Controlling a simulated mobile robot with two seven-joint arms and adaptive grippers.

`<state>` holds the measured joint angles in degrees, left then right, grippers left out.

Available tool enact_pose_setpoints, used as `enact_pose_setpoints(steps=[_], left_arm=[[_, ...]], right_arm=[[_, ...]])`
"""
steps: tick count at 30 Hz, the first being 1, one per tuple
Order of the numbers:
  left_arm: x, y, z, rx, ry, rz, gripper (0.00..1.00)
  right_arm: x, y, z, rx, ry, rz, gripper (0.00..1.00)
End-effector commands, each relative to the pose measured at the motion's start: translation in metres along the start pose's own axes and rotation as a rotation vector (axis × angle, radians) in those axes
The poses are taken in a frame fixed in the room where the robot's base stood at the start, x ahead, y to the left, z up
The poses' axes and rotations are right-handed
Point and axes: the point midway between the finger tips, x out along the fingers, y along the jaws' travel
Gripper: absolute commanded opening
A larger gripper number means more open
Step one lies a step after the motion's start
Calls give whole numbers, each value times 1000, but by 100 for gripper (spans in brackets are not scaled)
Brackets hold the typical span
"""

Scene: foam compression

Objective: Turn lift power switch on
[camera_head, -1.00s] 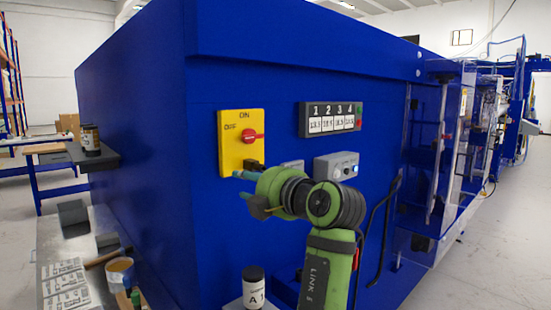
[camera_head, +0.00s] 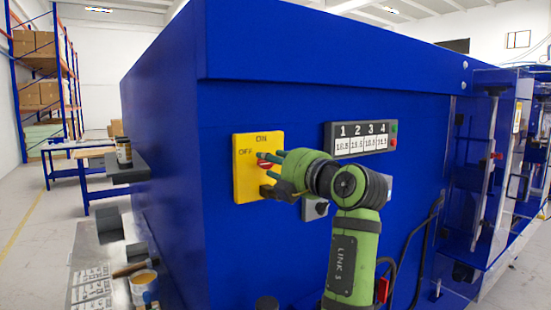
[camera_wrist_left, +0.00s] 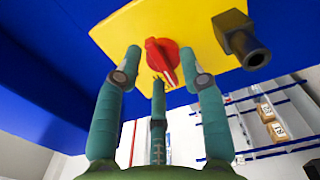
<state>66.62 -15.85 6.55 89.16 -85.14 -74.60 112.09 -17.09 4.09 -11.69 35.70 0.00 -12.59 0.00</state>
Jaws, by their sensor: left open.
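The lift power switch is a yellow plate (camera_head: 245,182) on the blue machine wall, marked ON at the top and OFF at the left. Its red rotary knob (camera_head: 263,162) is partly hidden by my left gripper (camera_head: 274,163) in the head view. In the left wrist view, the red knob (camera_wrist_left: 162,58) sits on the yellow plate (camera_wrist_left: 125,30) between the spread green fingers of my left gripper (camera_wrist_left: 158,62). Two fingers are on either side and a third is below. The gripper is open; I cannot tell whether any finger touches the knob. My right gripper is not in view.
A black fitting (camera_wrist_left: 243,40) sticks out of the plate near one finger. A numbered display panel (camera_head: 360,138) and a grey control box (camera_head: 314,209), partly behind my arm, are to the right. A shelf with a can (camera_head: 123,152) is at the left.

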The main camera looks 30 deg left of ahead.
Motion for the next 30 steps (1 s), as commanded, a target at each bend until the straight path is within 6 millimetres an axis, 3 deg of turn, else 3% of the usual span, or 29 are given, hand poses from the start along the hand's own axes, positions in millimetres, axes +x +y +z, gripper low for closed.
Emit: enact_pose_setpoints(steps=[5, 9, 22, 30], left_arm=[[0, -1, 0, 1, 0, 0, 41], [0, -1, 0, 1, 0, -1, 0], [0, -1, 0, 36, 0, -2, 0], [0, -2, 0, 194, 2, -3, 0]], right_arm=[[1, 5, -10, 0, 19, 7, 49], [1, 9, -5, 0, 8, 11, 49], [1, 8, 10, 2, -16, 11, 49], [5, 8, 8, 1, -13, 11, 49]])
